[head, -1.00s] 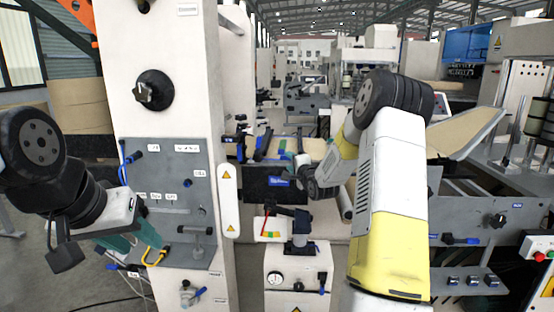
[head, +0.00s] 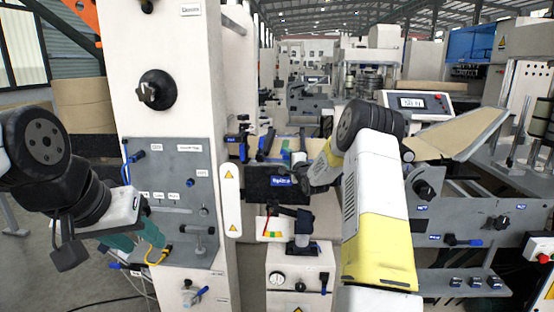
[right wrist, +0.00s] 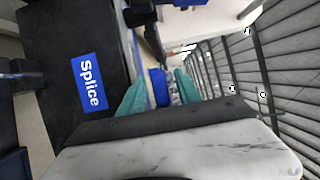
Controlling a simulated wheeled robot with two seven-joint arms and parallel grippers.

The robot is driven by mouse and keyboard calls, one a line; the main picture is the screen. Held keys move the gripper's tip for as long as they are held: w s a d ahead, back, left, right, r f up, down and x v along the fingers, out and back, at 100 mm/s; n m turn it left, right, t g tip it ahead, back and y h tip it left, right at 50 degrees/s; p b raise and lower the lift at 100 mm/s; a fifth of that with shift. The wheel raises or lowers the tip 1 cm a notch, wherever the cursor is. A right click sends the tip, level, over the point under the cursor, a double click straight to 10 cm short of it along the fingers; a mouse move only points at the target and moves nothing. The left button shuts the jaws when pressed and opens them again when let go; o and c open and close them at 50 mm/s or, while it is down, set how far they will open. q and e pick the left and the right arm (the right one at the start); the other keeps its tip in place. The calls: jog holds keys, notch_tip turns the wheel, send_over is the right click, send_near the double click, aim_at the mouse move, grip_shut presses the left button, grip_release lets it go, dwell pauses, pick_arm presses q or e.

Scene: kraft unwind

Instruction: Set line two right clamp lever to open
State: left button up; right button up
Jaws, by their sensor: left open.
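My right arm reaches to the splice unit, whose black block carries a blue "Splice" label (head: 281,181); the label also shows in the right wrist view (right wrist: 90,82). In the right wrist view my right gripper (right wrist: 160,88) has its teal fingers apart, with a blue lever handle (right wrist: 158,86) between them. A narrow gap seems to show beside the right finger, so the grip does not look closed. My left gripper (head: 142,236) is open by the grey panel.
The grey panel (head: 180,170) on the white column holds knobs, small labels and a yellow handle (head: 157,256). A white safety plate (head: 231,200) stands beside the column. A white display box (head: 417,104) and a machine with several knobs stand at right.

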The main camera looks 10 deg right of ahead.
jog(key=shift+c, duration=0.2)
grip_shut()
dwell(1.1)
